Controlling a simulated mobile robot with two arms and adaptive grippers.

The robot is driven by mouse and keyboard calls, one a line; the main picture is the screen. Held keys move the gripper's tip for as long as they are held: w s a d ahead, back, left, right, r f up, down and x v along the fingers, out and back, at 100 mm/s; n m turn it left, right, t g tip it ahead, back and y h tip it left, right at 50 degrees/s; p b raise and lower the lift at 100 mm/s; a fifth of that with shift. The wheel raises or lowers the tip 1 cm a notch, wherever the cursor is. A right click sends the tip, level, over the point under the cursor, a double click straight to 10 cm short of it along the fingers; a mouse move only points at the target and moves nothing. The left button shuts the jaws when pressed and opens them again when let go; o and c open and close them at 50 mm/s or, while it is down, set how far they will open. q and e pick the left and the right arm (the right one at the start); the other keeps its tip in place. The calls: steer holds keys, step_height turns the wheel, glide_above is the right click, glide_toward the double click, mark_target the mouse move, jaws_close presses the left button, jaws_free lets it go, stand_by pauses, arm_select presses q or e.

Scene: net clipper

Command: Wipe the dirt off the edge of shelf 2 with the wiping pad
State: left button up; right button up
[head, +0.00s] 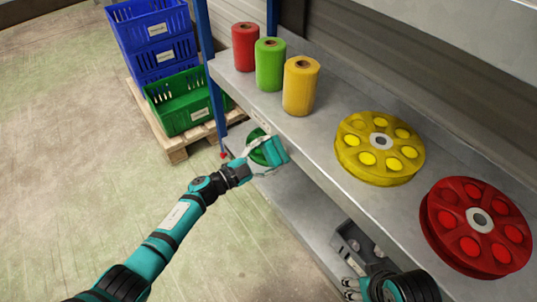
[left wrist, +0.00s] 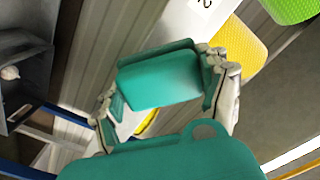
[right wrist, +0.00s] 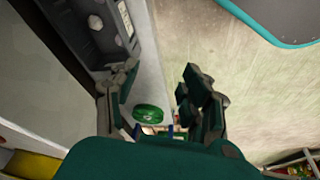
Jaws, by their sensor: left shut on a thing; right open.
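The wiping pad (head: 275,150) is a teal block held in my left gripper (head: 268,155), just outside the front edge of the shelf marked 2 (head: 318,168). In the left wrist view the pad (left wrist: 160,80) sits between both fingers of my left gripper (left wrist: 162,78), and a label with a 2 (left wrist: 205,3) shows on the shelf edge. I cannot tell whether the pad touches the edge. I cannot make out dirt clearly; part of the edge is behind the pad. My right gripper (right wrist: 158,88) is open and empty, low at the front of the shelves.
Red (head: 245,47), green (head: 270,65) and yellow (head: 301,86) rolls stand on the shelf, with a yellow wheel (head: 380,148) and a red wheel (head: 476,227). A green wheel (right wrist: 148,114) and a grey bin (head: 350,243) are on the lower shelf. Crates (head: 185,100) stand on a pallet.

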mark_target(283, 160)
arm_select(q)
steer(key=shift+b+x, duration=0.35)
steer(key=shift+x, duration=0.5)
arm_select(e)
steer(key=shift+w+a+f+t, duration=0.15)
steer(key=shift+w+t, duration=0.25)
steer(key=shift+w, duration=0.45)
arm_select(q)
steer(key=shift+d, duration=0.1)
arm_select(e)
steer(key=shift+w+a, duration=0.1)
steer(key=shift+w, duration=0.1)
arm_select(q)
steer(key=shift+s+d+r+p, duration=0.1)
steer(key=shift+s+d+p, duration=0.15)
steer(key=shift+s+p, duration=0.15)
steer(key=shift+s+d, duration=0.2)
steer(key=shift+s, duration=0.05)
steer(key=shift+s+d+p, duration=0.25)
steer(key=shift+s+p, duration=0.1)
steer(key=shift+p, duration=0.1)
steer(key=shift+s+d+p, duration=0.3)
steer(key=shift+s+d, duration=0.05)
steer(key=shift+s, duration=0.2)
steer(key=shift+d, duration=0.15)
arm_select(e)
steer(key=shift+s+d+r+g, duration=0.25)
steer(key=shift+s+r+g, duration=0.15)
steer(key=shift+s+r, duration=0.6)
